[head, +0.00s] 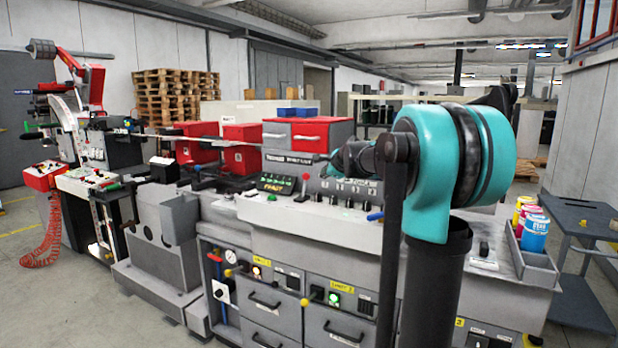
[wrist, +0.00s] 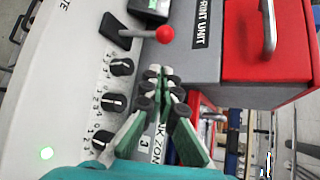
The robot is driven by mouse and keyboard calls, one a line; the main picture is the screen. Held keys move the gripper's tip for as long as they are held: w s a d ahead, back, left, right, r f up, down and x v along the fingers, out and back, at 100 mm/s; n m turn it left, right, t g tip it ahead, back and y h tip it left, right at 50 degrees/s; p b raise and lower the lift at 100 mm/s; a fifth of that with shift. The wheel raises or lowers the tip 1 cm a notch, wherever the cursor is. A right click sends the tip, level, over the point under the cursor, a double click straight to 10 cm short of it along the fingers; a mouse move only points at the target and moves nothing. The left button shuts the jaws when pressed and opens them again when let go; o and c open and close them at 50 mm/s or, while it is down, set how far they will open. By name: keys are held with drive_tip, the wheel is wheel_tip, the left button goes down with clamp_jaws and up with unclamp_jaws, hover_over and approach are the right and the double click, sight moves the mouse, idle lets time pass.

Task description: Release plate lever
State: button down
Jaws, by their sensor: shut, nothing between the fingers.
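A lever with a red ball knob (wrist: 164,34) sticks out of a black base plate (wrist: 114,32) on the light grey panel in the wrist view, its rod lying toward the right. What looks like the same lever (head: 304,181) stands on the machine's console in the head view, beside a green-lit display. My gripper (wrist: 160,76) is shut and empty, its fingertips just below the red knob in the wrist view and apart from it. In the head view my teal arm hides most of the gripper.
Several black rotary knobs (wrist: 117,102) line the panel left of the fingers. A grey housing marked as a print unit with a red drawer front (wrist: 268,50) stands at the right. Ink cans (head: 533,232) sit in a tray at the console's right end.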

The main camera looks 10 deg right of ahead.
sight(308, 178)
drive_tip(key=shift+w, duration=0.15)
drive_tip(key=shift+w+a, duration=0.1)
drive_tip(key=shift+w, duration=0.05)
drive_tip(key=x, duration=0.9)
drive_tip(key=shift+w+a+f, duration=0.1)
drive_tip(key=shift+w+f, duration=0.1)
drive_tip(key=shift+w, duration=0.1)
drive_tip(key=shift+s+a+r+t, duration=0.2)
drive_tip(key=shift+s+t, duration=0.15)
drive_tip(key=shift+t, duration=0.15)
drive_tip(key=shift+s+a+r+n+t+h, duration=0.2)
drive_tip(key=shift+s+a+n+t, duration=0.2)
drive_tip(key=shift+s+n+t, duration=0.15)
drive_tip(key=shift+s+a+r+n+t+h, duration=0.1)
drive_tip(key=shift+s+a+n+t+h, duration=0.1)
drive_tip(key=shift+s+a+n+t, duration=0.3)
drive_tip(key=shift+s+a, duration=0.4)
drive_tip(key=shift+s, duration=0.2)
drive_tip(key=shift+s+a+f, duration=0.25)
drive_tip(key=shift+s+a, duration=0.25)
drive_tip(key=shift+s, duration=0.25)
